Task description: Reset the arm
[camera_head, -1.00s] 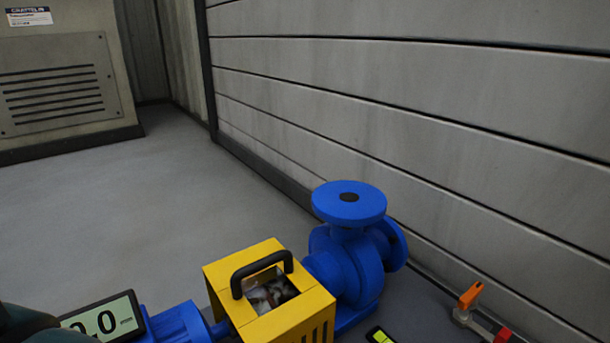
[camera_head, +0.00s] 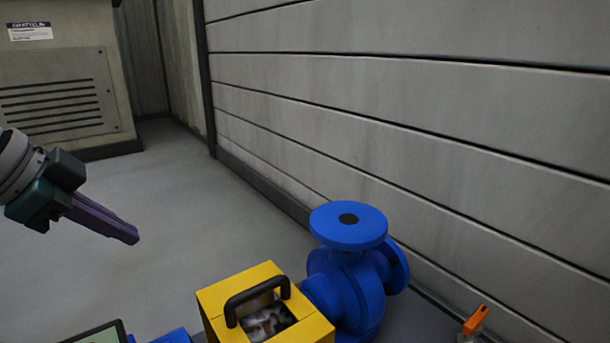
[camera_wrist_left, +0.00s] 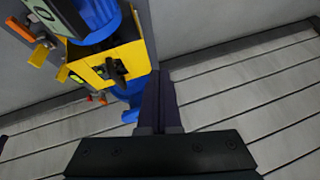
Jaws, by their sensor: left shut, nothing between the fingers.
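My left gripper (camera_head: 130,236) comes in from the left in the head view, raised above the grey floor, with its purple fingers pointing right and slightly down. It is shut and empty, and apart from the pump. In the left wrist view its closed fingers (camera_wrist_left: 160,103) point toward the yellow guard and the wall. My right gripper is not in view.
A blue pump (camera_head: 348,270) stands at the lower middle beside a yellow guard box (camera_head: 222,306) with a black handle. A display (camera_head: 100,335) is cut off at the bottom edge. An orange-handled valve (camera_head: 475,320) is at lower right. The panelled wall (camera_head: 420,120) runs behind. Floor (camera_head: 170,210) left is clear.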

